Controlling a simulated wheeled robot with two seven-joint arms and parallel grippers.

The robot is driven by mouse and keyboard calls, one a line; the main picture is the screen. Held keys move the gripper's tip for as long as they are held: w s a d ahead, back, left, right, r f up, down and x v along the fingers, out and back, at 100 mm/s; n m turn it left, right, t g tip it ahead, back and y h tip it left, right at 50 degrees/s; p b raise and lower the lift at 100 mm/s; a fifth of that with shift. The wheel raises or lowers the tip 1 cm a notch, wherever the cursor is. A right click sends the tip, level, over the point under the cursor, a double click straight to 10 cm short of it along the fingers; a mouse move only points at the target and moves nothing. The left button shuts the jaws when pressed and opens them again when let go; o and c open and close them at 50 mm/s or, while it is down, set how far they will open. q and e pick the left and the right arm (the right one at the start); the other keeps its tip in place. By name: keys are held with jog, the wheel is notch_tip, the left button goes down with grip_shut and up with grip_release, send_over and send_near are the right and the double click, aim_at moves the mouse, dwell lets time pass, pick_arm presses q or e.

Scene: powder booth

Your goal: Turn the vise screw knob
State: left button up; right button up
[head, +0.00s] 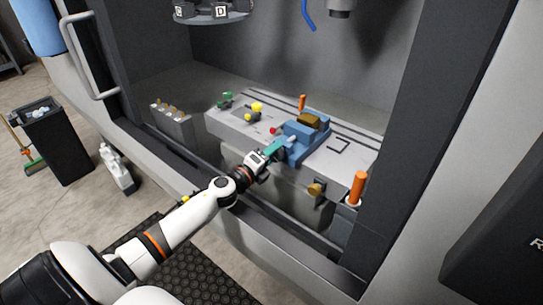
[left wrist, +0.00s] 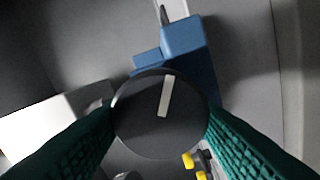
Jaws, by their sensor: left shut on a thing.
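The blue vise (head: 305,130) sits on the grey machine table inside the booth. It also shows in the left wrist view (left wrist: 185,55), behind the knob. The vise screw knob (left wrist: 140,120) is a dark round disc with a white stripe, which stands near upright and leans slightly right in the left wrist view. My left gripper (head: 277,147) reaches in from the front and is shut on the knob, with a green ribbed finger on each side. In the head view the gripper hides the knob. My right gripper is not in view.
The grey table (head: 225,122) carries a yellow-topped part (head: 256,107) and a small green part (head: 225,99) left of the vise. An orange handle (head: 358,188) stands at the right front. The booth's front sill (head: 290,228) runs below my arm.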

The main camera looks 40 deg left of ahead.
pick_arm(q)
jog(key=shift+m, duration=0.6)
jog(key=shift+f, duration=0.1)
jog(key=o, duration=1)
jog(key=shift+s, duration=0.15)
jog(key=shift+s+a+b, duration=0.15)
jog(key=shift+s+b, duration=0.4)
jog(key=shift+s, duration=1.4)
jog(key=shift+s+a+b, duration=0.15)
jog(key=shift+s+b, duration=0.4)
jog(key=shift+s, duration=1.4)
jog(key=shift+s+a+b, duration=0.15)
jog(key=shift+s+b, duration=0.4)
jog(key=shift+s, duration=1.4)
